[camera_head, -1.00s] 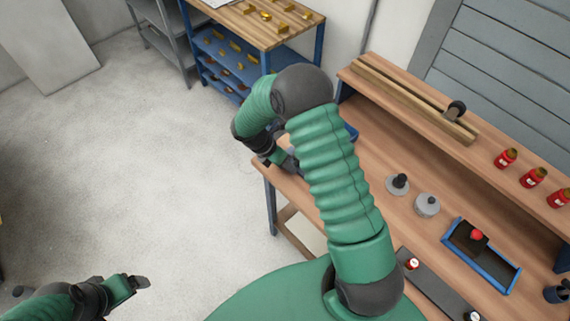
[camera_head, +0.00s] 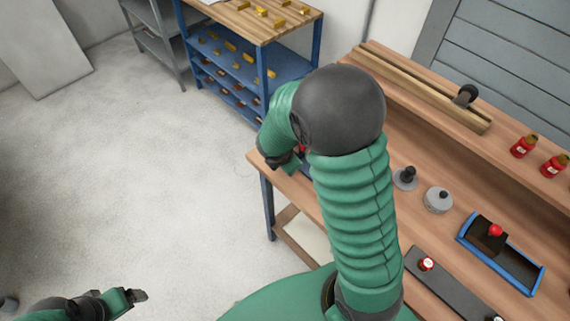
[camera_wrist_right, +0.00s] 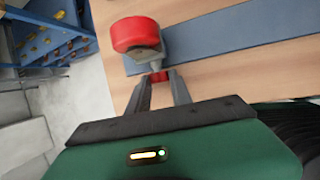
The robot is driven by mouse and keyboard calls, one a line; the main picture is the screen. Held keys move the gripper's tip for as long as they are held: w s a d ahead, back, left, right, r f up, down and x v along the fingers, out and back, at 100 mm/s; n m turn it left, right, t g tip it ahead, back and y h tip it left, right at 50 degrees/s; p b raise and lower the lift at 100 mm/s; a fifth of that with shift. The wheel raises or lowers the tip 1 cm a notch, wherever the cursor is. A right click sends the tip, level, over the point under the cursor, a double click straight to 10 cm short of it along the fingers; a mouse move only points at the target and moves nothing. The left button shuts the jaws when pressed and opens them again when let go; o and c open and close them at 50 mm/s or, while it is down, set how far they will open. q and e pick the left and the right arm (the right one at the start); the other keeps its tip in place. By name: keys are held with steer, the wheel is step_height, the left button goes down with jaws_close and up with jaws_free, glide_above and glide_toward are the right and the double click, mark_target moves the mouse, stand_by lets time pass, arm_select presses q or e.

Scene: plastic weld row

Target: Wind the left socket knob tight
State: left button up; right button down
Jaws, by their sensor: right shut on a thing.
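In the right wrist view, a grey socket block (camera_wrist_right: 151,56) with a large red cap (camera_wrist_right: 135,33) stands at the end of a blue-grey strip (camera_wrist_right: 235,35). A small red knob (camera_wrist_right: 158,77) sits on its near side. My right gripper (camera_wrist_right: 159,83) is shut on this small knob, one finger on each side. In the head view, my right arm hides most of this spot, and a bit of red shows beside my wrist. My left gripper (camera_head: 136,296) hangs over the floor at lower left, away from the bench; its jaw gap is unclear.
The wooden bench (camera_head: 420,225) carries a blue tray (camera_head: 535,282), grey discs (camera_head: 438,199) and a dark strip with a red-and-white cap (camera_head: 427,264). Red bottles (camera_head: 523,146) stand on the raised shelf. A blue shelf unit (camera_head: 240,70) is behind. The floor at left is clear.

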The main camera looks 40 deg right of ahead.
steer(key=shift+w+d+r, duration=0.1)
steer(key=shift+d, duration=0.1)
steer(key=c, duration=1.5)
jaws_free()
steer(key=shift+c, duration=0.2)
steer(key=shift+o, duration=0.5)
steer(key=shift+d, duration=0.15)
arm_select(q)
steer(key=w+p+v, duration=0.1)
steer(key=p+v, duration=0.5)
steer(key=shift+w+d+r+p, duration=0.2)
steer(key=shift+r+p, duration=0.1)
steer(key=shift+r, duration=0.1)
arm_select(e)
steer(key=v, duration=1.6)
steer(key=shift+a, duration=0.2)
steer(key=shift+r, duration=0.1)
